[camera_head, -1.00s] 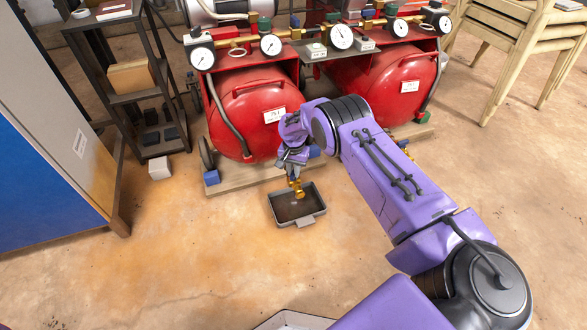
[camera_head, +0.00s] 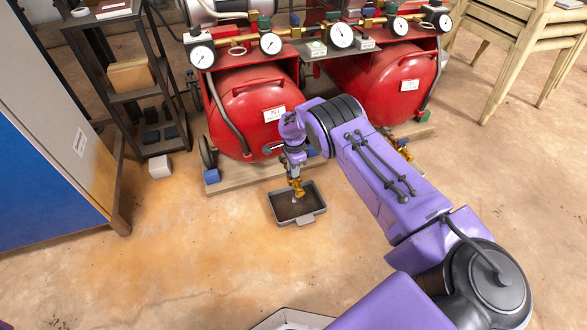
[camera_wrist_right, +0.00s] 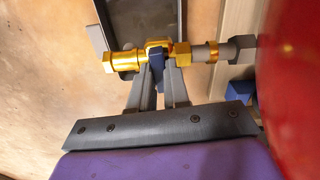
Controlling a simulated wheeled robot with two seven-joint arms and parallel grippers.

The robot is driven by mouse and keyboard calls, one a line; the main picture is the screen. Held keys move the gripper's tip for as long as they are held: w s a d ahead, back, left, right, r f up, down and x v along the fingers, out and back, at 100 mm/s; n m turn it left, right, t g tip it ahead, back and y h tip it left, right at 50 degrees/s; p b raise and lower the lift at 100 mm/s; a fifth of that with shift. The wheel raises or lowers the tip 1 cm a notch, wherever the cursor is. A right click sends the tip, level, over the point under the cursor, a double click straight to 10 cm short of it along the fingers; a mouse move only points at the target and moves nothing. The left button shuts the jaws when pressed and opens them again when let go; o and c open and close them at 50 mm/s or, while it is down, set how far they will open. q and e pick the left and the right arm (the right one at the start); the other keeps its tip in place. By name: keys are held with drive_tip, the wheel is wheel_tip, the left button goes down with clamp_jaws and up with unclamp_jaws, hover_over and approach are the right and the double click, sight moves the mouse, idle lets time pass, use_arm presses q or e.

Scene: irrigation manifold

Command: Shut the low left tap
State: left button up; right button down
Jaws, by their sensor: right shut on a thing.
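The low left tap is a brass valve (camera_head: 297,186) at the front of the left red tank, above a grey tray (camera_head: 318,211). In the right wrist view the brass body (camera_wrist_right: 126,62) lies across the picture, joined to a pipe on the right. Its blue lever (camera_wrist_right: 157,74) stands between the fingers of my right gripper (camera_wrist_right: 158,88). The right gripper (camera_head: 295,165) is shut on this lever, coming from above in the head view. The lever is hidden by the gripper in the head view. My left gripper is not in view.
Two red tanks (camera_head: 250,100) with gauges above stand on a wooden base (camera_head: 240,182). Another brass tap (camera_head: 400,148) is at the right tank, partly behind my arm. A shelf (camera_head: 135,97) and a cabinet (camera_head: 60,170) stand left. The floor in front is open.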

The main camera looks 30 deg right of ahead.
drive_tip(key=shift+m, duration=0.5)
drive_tip(key=c, duration=1.1)
unclamp_jaws()
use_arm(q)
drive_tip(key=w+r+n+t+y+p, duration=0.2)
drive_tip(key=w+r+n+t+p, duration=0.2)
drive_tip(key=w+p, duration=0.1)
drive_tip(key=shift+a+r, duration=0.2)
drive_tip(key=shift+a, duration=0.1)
use_arm(e)
wheel_tip(320, 180, up, 11)
drive_tip(key=shift+f, duration=0.2)
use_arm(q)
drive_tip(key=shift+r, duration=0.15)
use_arm(e)
drive_tip(key=shift+r, duration=0.1)
